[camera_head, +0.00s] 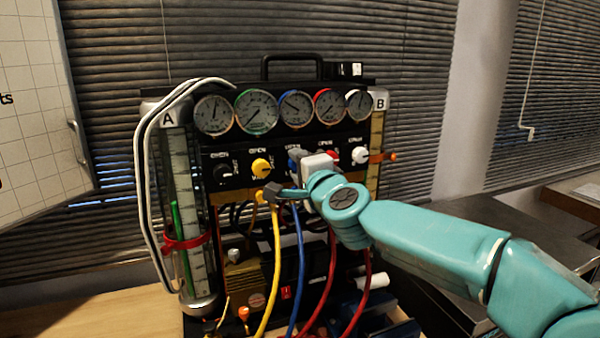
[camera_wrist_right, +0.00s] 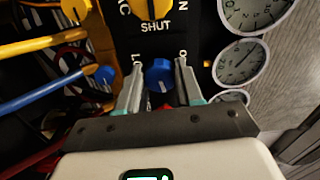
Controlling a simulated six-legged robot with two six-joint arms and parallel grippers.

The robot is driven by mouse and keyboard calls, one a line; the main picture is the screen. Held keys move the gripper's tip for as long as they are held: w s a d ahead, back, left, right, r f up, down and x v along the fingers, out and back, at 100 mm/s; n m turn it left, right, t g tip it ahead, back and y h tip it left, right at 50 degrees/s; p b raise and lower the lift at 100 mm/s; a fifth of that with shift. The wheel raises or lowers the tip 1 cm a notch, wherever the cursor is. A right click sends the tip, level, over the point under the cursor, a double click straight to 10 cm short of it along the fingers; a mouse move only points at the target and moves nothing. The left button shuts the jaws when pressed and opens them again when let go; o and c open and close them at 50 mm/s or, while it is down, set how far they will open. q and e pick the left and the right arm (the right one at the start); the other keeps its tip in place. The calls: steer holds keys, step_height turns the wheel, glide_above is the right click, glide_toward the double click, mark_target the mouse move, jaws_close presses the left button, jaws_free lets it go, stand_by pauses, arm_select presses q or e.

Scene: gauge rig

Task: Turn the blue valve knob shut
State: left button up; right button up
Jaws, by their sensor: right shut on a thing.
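The blue valve knob (camera_head: 294,155) is on the black panel of the gauge rig, to the right of the yellow knob, mostly hidden by my right gripper in the head view. In the right wrist view the blue knob (camera_wrist_right: 159,75) sits between the two fingers of my right gripper (camera_wrist_right: 160,83). The gripper is shut on the knob, one finger on each side. The direction of the knob's pointer cannot be told. In the head view the right gripper (camera_head: 300,163) reaches in from the right. My left gripper is not in view.
The yellow knob (camera_head: 261,167) is close beside, with a SHUT label below it in the wrist view. A black knob (camera_head: 223,173) and a white knob (camera_head: 360,155) are further along. Round gauges (camera_head: 257,110) line the top. Yellow (camera_head: 276,260) and blue (camera_head: 298,260) hoses hang below.

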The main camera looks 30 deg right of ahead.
steer(key=shift+m+b, duration=0.35)
steer(key=shift+m, duration=0.85)
steer(key=shift+r, duration=0.1)
steer(key=o, duration=0.8)
steer(key=shift+o, duration=1.2)
steer(key=shift+w+a, duration=0.1)
steer(key=shift+w, duration=0.05)
steer(key=p+v, duration=0.1)
steer(key=v, duration=1.5)
steer(key=shift+p, duration=0.3)
